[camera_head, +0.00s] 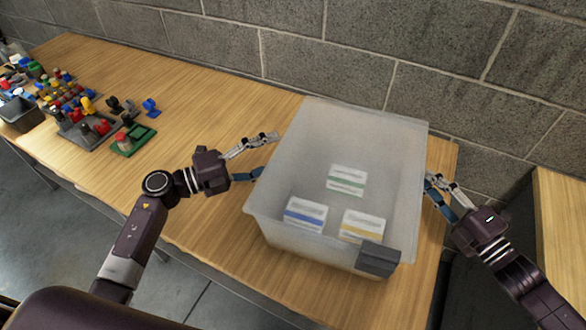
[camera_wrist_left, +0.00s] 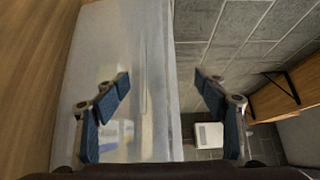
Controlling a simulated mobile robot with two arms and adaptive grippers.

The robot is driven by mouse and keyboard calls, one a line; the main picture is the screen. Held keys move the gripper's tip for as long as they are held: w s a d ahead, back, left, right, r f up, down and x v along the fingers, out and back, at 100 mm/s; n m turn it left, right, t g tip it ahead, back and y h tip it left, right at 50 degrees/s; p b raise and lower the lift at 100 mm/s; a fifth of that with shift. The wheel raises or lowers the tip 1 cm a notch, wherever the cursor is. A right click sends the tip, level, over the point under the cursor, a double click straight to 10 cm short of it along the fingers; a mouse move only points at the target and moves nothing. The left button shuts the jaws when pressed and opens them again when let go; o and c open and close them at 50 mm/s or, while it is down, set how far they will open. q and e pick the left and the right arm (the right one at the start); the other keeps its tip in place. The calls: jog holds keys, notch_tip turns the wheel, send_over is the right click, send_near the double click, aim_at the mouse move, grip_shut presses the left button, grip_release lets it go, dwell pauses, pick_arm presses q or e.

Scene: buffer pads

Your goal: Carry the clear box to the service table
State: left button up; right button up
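The clear box (camera_head: 283,140) stands upright on the wooden table. Inside lie three small cartons: one with a green stripe (camera_head: 346,180), one with a blue stripe (camera_head: 305,214) and one with a yellow stripe (camera_head: 362,226). My left gripper (camera_head: 270,152) is open at the box's left side. Its spread fingers also show in the left wrist view (camera_wrist_left: 165,85), with the box (camera_wrist_left: 100,50) seen beyond them. My right gripper (camera_head: 428,180) is close to the box's right wall and looks open. Whether its tips touch the wall is unclear.
A dark grey clip or label holder (camera_head: 378,259) is on the box's front corner. Colourful small parts (camera_head: 85,115) and a dark bin (camera_head: 20,114) stand at the table's far left. A block wall (camera_head: 400,50) runs behind. Another wooden surface (camera_head: 560,215) is at the right, across a gap.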

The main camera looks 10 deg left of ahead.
pick_arm(q)
jog(key=o, duration=0.4)
jog(key=shift+c, duration=0.2)
jog(key=shift+a, duration=0.1)
pick_arm(e)
jog(key=shift+r, duration=0.15)
pick_arm(q)
jog(key=shift+a, duration=0.1)
jog(key=v, duration=0.7)
jog(key=shift+s+a, duration=0.3)
pick_arm(e)
jog(key=shift+w, duration=0.1)
jog(key=shift+o, duration=0.5)
jog(key=o, duration=0.8)
jog(key=shift+d, duration=0.1)
jog(key=shift+o, duration=0.2)
